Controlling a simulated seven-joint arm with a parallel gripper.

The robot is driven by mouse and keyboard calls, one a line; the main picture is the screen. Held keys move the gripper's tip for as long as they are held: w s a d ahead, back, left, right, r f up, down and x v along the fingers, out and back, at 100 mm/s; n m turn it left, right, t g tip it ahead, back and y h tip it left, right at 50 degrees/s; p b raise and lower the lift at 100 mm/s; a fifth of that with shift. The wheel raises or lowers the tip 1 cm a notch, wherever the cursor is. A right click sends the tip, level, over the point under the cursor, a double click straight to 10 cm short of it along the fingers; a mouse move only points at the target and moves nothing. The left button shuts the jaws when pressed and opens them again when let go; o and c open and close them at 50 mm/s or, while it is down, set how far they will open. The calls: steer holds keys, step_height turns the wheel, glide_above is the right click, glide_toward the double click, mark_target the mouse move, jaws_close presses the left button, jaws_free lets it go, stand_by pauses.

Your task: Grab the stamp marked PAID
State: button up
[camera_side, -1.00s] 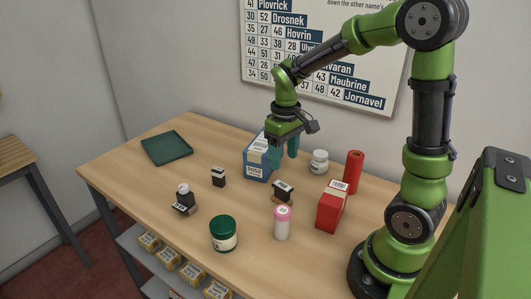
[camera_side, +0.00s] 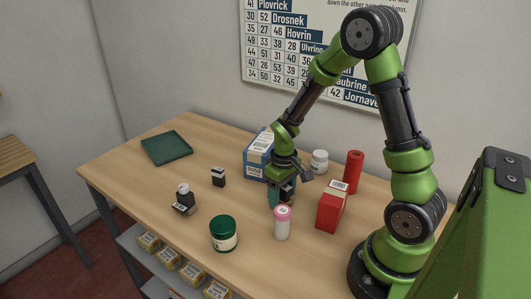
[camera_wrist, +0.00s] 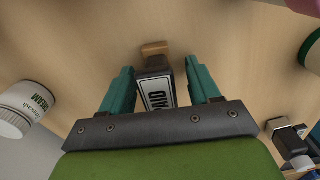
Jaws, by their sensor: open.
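The stamp marked PAID (camera_wrist: 157,93) shows in the wrist view, dark with a white label and a tan wooden base. It stands between the two teal fingers of my gripper (camera_wrist: 160,68), which are open on either side of it, with gaps visible. In the side view my gripper (camera_side: 282,194) is low over the counter behind the pink-capped bottle, and it mostly hides this stamp.
A blue box (camera_side: 257,156) stands behind my gripper. A white cream jar (camera_side: 319,161), a red cylinder (camera_side: 353,171) and a red box (camera_side: 331,209) are to its right. The pink-capped bottle (camera_side: 282,225) and a green-lidded jar (camera_side: 223,234) stand in front. A green tray (camera_side: 167,148) lies far left.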

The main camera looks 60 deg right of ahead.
steer(key=shift+c, duration=0.2)
steer(key=c, duration=1)
steer(key=shift+r, duration=0.1)
